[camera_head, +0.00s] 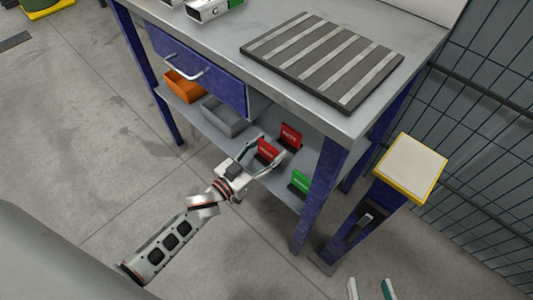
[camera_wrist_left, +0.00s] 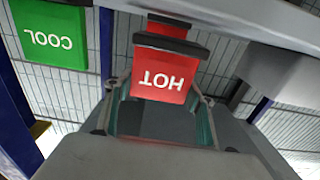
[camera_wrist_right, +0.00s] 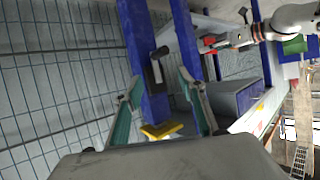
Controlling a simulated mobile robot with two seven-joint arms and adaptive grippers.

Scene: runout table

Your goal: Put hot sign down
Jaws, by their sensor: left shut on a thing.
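A red HOT sign (camera_head: 267,151) is between the fingers of my left gripper (camera_head: 262,162), at the lower shelf under the table. In the left wrist view the HOT sign (camera_wrist_left: 162,75) appears upside down between the fingertips, and the gripper is shut on it. I cannot tell whether its base touches the shelf. A second red sign (camera_head: 290,136) stands just behind it. A green sign (camera_head: 300,182), reading COOL in the left wrist view (camera_wrist_left: 48,32), stands nearby on the shelf. My right gripper (camera_head: 370,286) is open and empty at the bottom edge.
The lower shelf (camera_head: 192,113) also carries an orange bin (camera_head: 184,86) and a grey bin (camera_head: 224,116). The tabletop (camera_head: 340,122) above holds a dark striped mat (camera_head: 281,40). A blue table leg (camera_head: 320,196) and a yellow-edged post (camera_head: 410,167) stand right of the signs.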

